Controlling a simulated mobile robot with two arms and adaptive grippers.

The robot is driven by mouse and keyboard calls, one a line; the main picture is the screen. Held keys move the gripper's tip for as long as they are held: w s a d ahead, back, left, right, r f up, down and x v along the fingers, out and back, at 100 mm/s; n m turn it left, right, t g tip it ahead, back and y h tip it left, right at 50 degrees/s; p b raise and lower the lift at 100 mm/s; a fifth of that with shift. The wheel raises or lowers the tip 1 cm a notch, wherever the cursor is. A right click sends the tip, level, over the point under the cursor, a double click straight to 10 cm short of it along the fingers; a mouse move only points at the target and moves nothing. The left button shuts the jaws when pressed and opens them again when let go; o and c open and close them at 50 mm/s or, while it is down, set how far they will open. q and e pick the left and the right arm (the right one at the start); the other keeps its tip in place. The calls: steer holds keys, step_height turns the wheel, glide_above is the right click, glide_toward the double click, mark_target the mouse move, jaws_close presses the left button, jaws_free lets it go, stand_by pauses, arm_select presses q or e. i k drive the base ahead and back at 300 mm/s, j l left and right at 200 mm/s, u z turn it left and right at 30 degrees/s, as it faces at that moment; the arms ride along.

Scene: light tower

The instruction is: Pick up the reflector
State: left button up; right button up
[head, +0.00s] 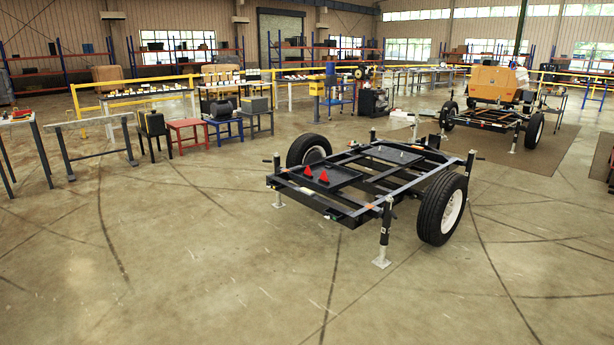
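Two small red triangular pieces, which look like reflectors, rest on the front-left part of the black trailer frame (345,200). The left red piece (308,171) and the right red piece (324,177) sit close together. They are too small to make out in detail. Some small red items (20,114) lie on a table at the far left edge, and I cannot tell what they are. Neither of my grippers shows in the head view.
The trailer has a near wheel (440,208) and a corner jack (385,235) that stick out. Benches and coloured stools (189,135) stand at the back left. A second trailer with an orange unit (495,84) stands at the back right. The concrete floor in front is clear.

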mark_target(307, 173)
steer(key=i+u, duration=0.2)
steer(key=i, duration=3.4)
